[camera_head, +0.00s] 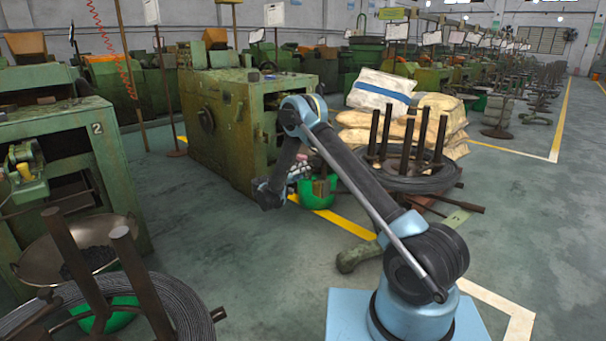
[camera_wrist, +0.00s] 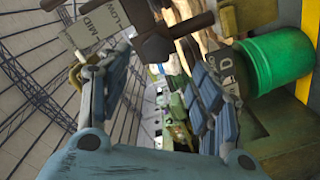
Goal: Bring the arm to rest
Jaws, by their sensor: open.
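My arm (camera_head: 370,190) is blue and grey. It reaches up and left from its base, bends at a high elbow, and drops toward a wrist in front of the green machine (camera_head: 225,120). My gripper (camera_wrist: 158,65) shows in the wrist view with its two padded fingers spread apart. I see nothing held between them. In the head view the gripper is small and partly lost against the machine and the green bucket (camera_head: 317,192). A green bucket also shows at the right of the wrist view (camera_wrist: 280,62).
A wire coil with upright posts (camera_head: 410,180) stands right of my forearm, before stacked sacks (camera_head: 385,85). Another machine (camera_head: 55,150), a wide pan (camera_head: 75,245) and a wire coil (camera_head: 185,300) are at left. Open floor (camera_head: 545,210) lies at right.

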